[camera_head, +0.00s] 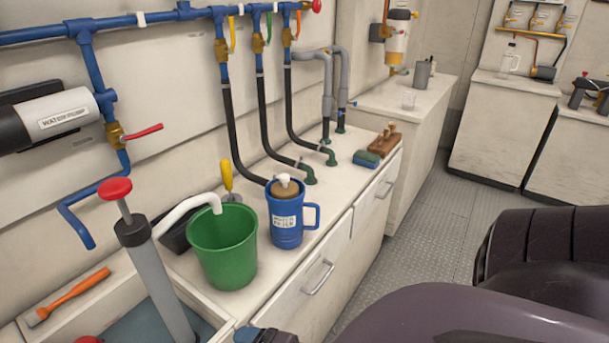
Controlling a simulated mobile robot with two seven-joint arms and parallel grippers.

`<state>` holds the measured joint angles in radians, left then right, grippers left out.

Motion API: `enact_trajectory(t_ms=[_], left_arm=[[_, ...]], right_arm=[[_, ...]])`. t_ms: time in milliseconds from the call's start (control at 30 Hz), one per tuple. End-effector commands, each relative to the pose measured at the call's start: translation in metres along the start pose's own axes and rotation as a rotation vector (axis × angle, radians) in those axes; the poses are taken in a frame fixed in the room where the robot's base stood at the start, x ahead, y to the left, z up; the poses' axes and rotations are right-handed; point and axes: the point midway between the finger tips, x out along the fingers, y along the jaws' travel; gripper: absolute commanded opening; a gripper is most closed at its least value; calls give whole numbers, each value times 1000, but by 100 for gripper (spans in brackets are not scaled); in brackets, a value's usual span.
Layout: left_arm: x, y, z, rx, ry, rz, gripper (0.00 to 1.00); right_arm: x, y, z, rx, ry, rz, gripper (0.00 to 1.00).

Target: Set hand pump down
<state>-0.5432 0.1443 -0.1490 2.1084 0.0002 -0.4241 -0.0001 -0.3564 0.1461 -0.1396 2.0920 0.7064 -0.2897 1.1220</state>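The hand pump (158,277) is at the lower left, a grey cylinder with a black cap and a red knob on a rod. It leans slightly to the left, and its lower end is cut off by the bottom edge, inside or in front of a shallow bin (206,311). A white curved spout (187,210) runs from behind the pump to the rim of a green bucket (222,250) on the counter. No gripper is seen on the visible part of the pump. Neither of my grippers is in view. Dark rounded parts, apparently my arm, fill the lower right.
A blue jug (287,220) with a brown lid stands right of the bucket. An orange-handled tool (68,297) lies at the left. Blue pipes (150,18) and black hoses (237,135) hang over the counter. A small dark object (265,335) shows at the bottom edge. Floor is open at right.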

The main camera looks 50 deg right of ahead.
Motion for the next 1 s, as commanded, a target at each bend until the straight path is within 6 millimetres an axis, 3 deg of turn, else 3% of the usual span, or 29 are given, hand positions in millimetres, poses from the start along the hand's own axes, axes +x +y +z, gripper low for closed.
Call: enact_trajectory(t_ms=[300,500,700,1000], left_arm=[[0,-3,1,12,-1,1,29],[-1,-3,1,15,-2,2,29],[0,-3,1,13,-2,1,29],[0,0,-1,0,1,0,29]], right_arm=[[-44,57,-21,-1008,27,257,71],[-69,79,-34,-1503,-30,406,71],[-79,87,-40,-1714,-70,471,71],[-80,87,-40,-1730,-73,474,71]])
